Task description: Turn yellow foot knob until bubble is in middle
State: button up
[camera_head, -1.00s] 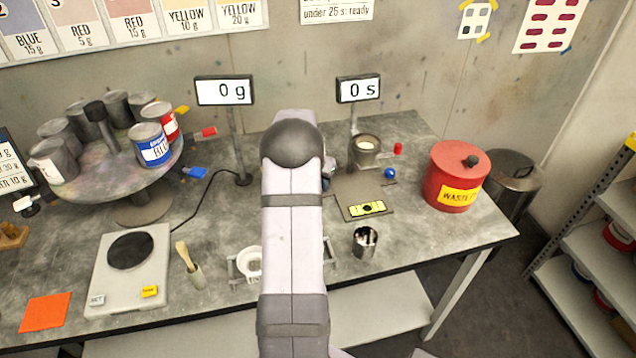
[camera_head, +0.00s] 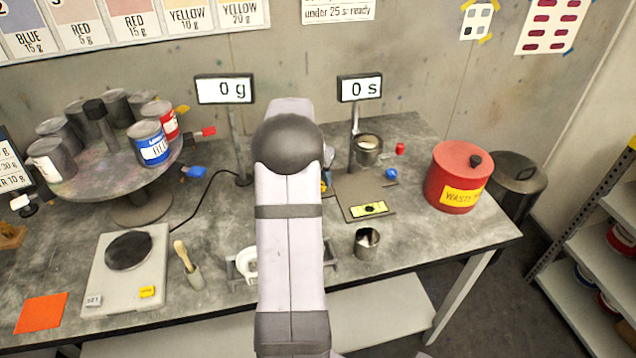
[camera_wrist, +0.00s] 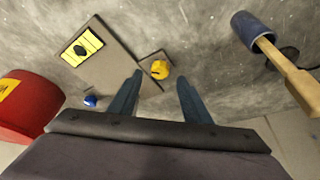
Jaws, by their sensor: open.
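The yellow foot knob (camera_wrist: 160,69) sits at a corner of the grey stand plate (camera_wrist: 118,50) in the wrist view. In the head view a sliver of yellow (camera_head: 324,187) shows beside my arm, which hides the rest. My gripper (camera_wrist: 159,82) is open and empty, its two fingers apart on either side of the knob's place in the picture. I cannot tell how far above the knob they are. The yellow level (camera_wrist: 90,40) lies on the plate, also seen in the head view (camera_head: 380,207). Its dark bubble (camera_wrist: 80,50) looks slightly off the middle.
A blue knob (camera_wrist: 90,101) and a red knob (camera_head: 400,149) are at other plate corners. A cup stands on the stand (camera_head: 367,152). The red waste bin (camera_head: 455,165) is to the right, a metal can (camera_head: 367,250) in front. A wooden-handled tool (camera_wrist: 285,75) stands nearby.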

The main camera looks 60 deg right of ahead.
jog(key=shift+v, duration=1.2)
